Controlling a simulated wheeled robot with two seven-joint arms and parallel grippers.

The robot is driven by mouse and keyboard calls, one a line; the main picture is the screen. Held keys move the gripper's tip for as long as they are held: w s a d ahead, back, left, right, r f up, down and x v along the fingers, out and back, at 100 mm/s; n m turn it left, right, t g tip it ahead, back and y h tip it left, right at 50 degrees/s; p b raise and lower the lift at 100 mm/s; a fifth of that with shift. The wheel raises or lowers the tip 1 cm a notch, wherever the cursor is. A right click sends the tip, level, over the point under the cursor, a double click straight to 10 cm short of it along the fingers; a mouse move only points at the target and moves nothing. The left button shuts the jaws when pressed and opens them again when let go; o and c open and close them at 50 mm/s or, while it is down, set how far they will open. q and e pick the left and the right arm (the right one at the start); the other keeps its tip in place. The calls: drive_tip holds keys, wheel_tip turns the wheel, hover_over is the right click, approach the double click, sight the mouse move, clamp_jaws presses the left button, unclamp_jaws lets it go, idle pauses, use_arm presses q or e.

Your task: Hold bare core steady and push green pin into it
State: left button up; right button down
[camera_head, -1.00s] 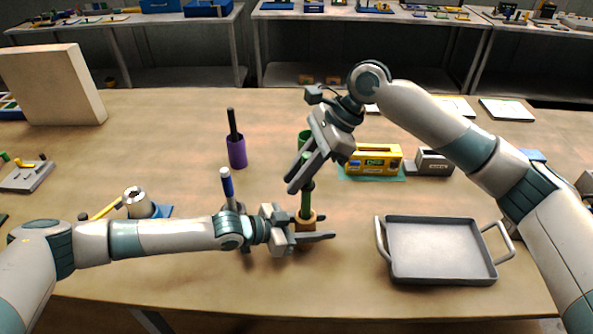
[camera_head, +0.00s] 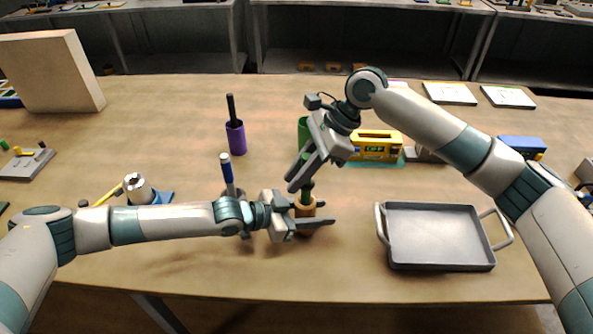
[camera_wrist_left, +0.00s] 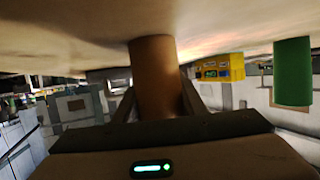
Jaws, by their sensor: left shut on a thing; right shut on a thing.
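The bare core (camera_head: 305,209) is a tan-brown cylinder standing upright on the table. My left gripper (camera_head: 312,223) is shut around it from the left, low near the table. In the left wrist view the core (camera_wrist_left: 155,75) sits between the fingers. The green pin (camera_head: 307,190) stands upright over the core, its lower end at the core's top. How deep it sits inside is hidden. My right gripper (camera_head: 300,174) is shut on the pin's upper part from above, and its fingers hide the pin's top.
A green cup (camera_head: 304,128) stands behind the right gripper. A purple cup (camera_head: 236,138) with a black pin and a holder with a blue pin (camera_head: 227,172) are to the left. A yellow box (camera_head: 376,147) and a grey tray (camera_head: 440,238) are to the right.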

drive_tip(key=shift+f, duration=0.95)
drive_tip(key=shift+f, duration=0.2)
drive_tip(key=c, duration=1.5)
unclamp_jaws()
drive_tip(key=shift+c, duration=0.2)
drive_tip(key=shift+r, duration=0.1)
drive_tip(key=v, duration=1.2)
drive_tip(key=shift+r, duration=2.9)
